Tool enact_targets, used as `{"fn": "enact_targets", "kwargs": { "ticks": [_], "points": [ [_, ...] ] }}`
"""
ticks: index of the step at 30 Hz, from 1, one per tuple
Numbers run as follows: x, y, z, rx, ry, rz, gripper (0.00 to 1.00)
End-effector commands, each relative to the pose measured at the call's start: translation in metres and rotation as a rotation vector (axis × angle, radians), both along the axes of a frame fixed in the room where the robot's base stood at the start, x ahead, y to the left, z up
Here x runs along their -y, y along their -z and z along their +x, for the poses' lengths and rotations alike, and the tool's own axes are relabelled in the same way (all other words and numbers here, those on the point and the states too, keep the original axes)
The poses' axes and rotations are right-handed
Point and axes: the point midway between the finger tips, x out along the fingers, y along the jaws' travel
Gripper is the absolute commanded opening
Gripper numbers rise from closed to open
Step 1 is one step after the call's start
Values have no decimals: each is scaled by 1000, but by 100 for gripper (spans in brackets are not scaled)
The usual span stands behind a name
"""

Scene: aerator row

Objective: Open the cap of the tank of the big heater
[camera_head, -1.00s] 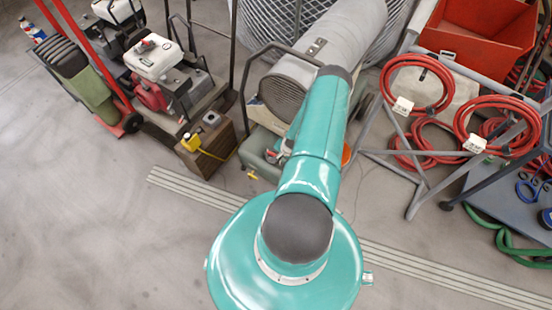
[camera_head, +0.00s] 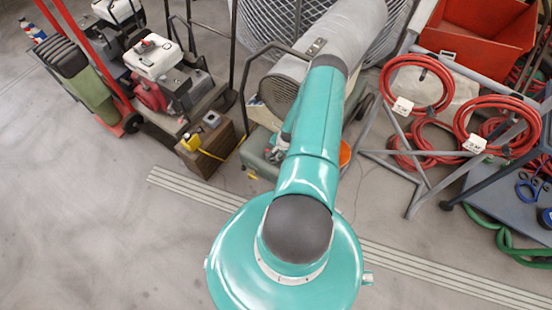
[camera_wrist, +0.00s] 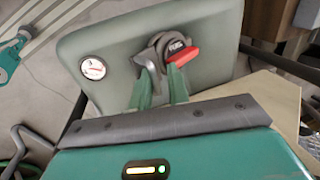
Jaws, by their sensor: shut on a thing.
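The big heater (camera_head: 345,40) is a grey cylinder lying at the top centre of the head view. Its grey-green tank (camera_head: 258,150) sits low below it, partly hidden by my arm. In the wrist view the tank (camera_wrist: 110,45) fills the upper middle and has a round white gauge (camera_wrist: 93,68). The dark grey cap (camera_wrist: 175,40) stands on the tank, with a red lettered tab (camera_wrist: 183,54) at its right. My gripper (camera_wrist: 162,68) has its fingers at the cap and is shut on it. The exact contact is partly hidden by the fingers.
A wooden box with a yellow item (camera_head: 208,150) and a red-framed engine machine (camera_head: 155,65) stand left. A grey rack with red hoses (camera_head: 420,85) stands right. An orange round thing (camera_head: 345,153) is beside the tank.

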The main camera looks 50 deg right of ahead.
Motion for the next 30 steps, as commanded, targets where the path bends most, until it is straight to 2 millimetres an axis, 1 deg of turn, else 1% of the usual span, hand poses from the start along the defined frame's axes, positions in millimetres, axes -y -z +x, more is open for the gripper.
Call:
{"fn": "enact_targets", "kwargs": {
  "ticks": [1, 5, 9, 13, 17, 20, 30],
  "points": [
    [-1, -2, 9, 13, -4, -4, 5],
    [-1, -3, 11, 13, -4, -4, 5],
    [-2, -7, 16, 13, -4, -4, 9],
    [-3, -10, 21, 13, -4, -4, 11],
    [-3, -13, 25, 13, -4, -4, 7],
    [-4, -13, 26, 13, -4, -3, 0],
    [-6, -17, 34, 8, -4, 1, 0]
  ]
}}
